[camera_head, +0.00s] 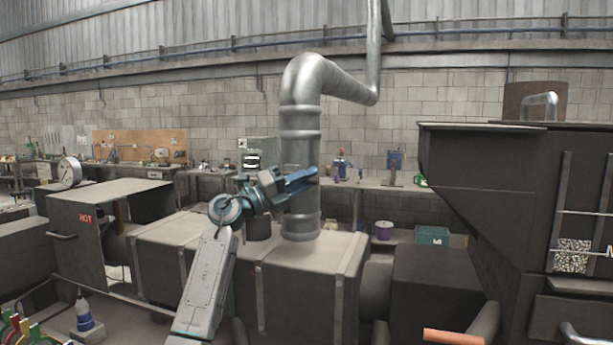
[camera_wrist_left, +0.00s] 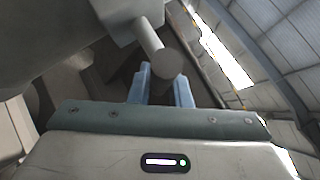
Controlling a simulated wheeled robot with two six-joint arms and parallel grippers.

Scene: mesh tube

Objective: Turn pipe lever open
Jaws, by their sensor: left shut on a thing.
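A tall grey metal pipe (camera_head: 300,130) rises from a dark duct box in the middle of the head view and bends right at the top. My left gripper (camera_head: 304,182) is in front of the pipe's lower part, with its blue fingers pointing right. In the left wrist view, the pipe lever (camera_wrist_left: 152,44) is a grey rod with a round end, coming out of a pale block. In the head view I cannot make out the lever clearly. My right gripper is not in view.
The duct box (camera_head: 310,262) stands under the pipe. A dark hopper-like machine (camera_head: 490,190) fills the right side. An orange cylinder (camera_head: 452,337) shows at the bottom right.

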